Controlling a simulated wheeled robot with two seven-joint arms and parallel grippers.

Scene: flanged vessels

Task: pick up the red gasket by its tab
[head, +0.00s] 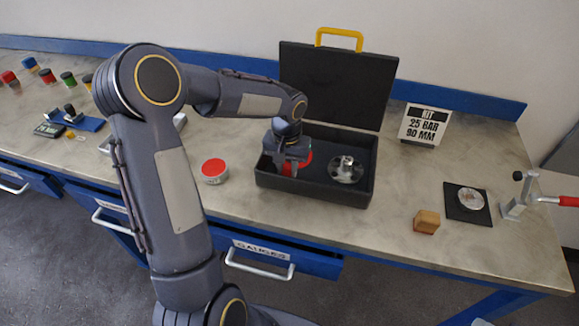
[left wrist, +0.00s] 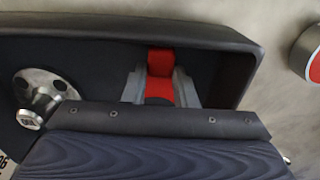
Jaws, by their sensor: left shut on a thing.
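The red gasket (head: 307,158) is in the left part of the open black case (head: 312,192), mostly hidden behind my left gripper (head: 289,167) in the head view. My left gripper reaches down into the case and is shut on the gasket's red tab. In the left wrist view the red tab (left wrist: 160,63) shows between the two grey fingers (left wrist: 160,88); the rest of the gasket is hidden by the gripper body. I cannot tell whether the gasket is off the case floor. My right gripper is not in view.
A metal flanged part (head: 346,171) sits in the case's right half, also in the left wrist view (left wrist: 40,97). A red-topped round tin (head: 214,171) stands left of the case. A sign (head: 424,124), wooden block (head: 426,221) and black mat (head: 452,208) are to the right.

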